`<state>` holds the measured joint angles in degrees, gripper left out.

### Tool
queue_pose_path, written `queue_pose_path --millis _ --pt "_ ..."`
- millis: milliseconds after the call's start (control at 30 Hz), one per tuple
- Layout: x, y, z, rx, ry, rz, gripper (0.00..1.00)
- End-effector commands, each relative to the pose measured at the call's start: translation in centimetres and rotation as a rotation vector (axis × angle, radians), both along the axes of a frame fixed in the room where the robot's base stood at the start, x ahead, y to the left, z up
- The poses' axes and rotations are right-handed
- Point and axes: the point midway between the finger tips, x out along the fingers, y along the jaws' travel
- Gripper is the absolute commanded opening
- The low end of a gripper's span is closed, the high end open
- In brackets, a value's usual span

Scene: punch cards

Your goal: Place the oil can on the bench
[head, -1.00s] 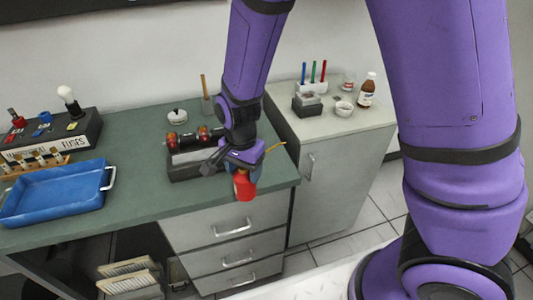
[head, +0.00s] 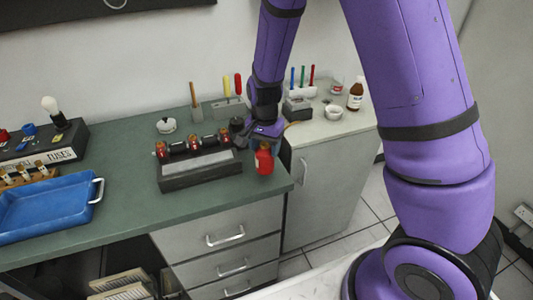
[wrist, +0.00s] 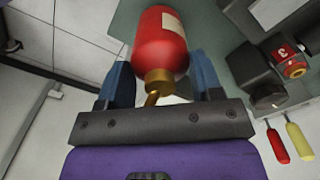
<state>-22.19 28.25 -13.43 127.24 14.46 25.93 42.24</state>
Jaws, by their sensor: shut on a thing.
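The red oil can (head: 264,161) is held upright by my gripper (head: 263,143) near the right end of the green-topped bench (head: 130,150). In the wrist view, the can's red body (wrist: 160,42) and brass neck lie between the two blue fingers of my gripper (wrist: 161,76). The fingers are shut on the can. In the head view the can appears over the bench top, close to the front right corner. I cannot tell whether its base touches the surface.
A dark rack with red-ended cylinders (head: 200,172) stands just left of the can. A blue tray (head: 45,207) and a fuse box (head: 45,145) are farther left. A grey cabinet (head: 335,180) with bottles adjoins on the right. Green top before the rack is clear.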

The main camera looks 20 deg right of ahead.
Motion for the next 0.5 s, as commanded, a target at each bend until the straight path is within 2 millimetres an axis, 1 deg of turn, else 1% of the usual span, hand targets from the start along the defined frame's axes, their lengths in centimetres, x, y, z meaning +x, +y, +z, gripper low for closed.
queue_pose_path --millis 133,333,400,500 --pt "0.7 -0.8 -0.1 -0.001 -0.001 -0.003 0.29" --pt "0.6 -0.8 -3.0 -0.001 0.002 -0.002 0.29" --pt "0.6 -0.8 -3.5 0.000 0.001 -0.001 0.29" --pt "0.6 -0.7 -3.6 0.000 -0.001 0.000 0.29"
